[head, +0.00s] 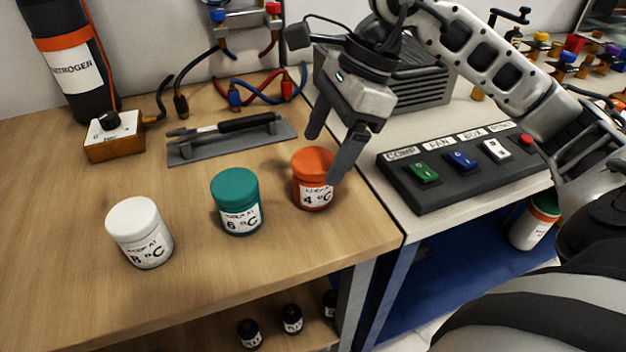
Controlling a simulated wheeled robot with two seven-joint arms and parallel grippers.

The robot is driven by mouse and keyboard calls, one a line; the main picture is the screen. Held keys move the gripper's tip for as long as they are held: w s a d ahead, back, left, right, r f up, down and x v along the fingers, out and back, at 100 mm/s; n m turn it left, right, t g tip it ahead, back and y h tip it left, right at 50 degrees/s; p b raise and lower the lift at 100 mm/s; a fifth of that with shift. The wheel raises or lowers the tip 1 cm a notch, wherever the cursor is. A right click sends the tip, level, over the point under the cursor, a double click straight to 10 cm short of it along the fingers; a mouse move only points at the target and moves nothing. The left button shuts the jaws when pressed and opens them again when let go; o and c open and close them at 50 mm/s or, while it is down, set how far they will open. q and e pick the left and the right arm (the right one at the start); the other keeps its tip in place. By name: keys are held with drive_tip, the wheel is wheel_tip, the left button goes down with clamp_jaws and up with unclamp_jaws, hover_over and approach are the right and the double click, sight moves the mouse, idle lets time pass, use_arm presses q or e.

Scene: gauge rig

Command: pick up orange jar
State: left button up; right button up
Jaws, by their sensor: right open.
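The orange jar (311,194) stands upright on the wooden bench, near its right front corner. It has an orange lid and a white label reading 4 °C. My right gripper (329,158) is open above and around the jar's lid. One finger is behind the lid and the other is in front of its right side, hiding part of the lid's right edge. I cannot tell whether the fingers touch the jar. My left gripper is not in view.
A teal jar (237,203) and a white jar (141,234) stand to the left. A grey tray (192,152) with a tool lies behind. A switch box (462,170) sits on the right counter. The bench's front edge is close.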

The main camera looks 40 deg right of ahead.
sight(308, 179)
drive_tip(key=shift+x, duration=3.4)
drive_tip(key=shift+w, duration=0.15)
drive_tip(key=c, duration=1.2)
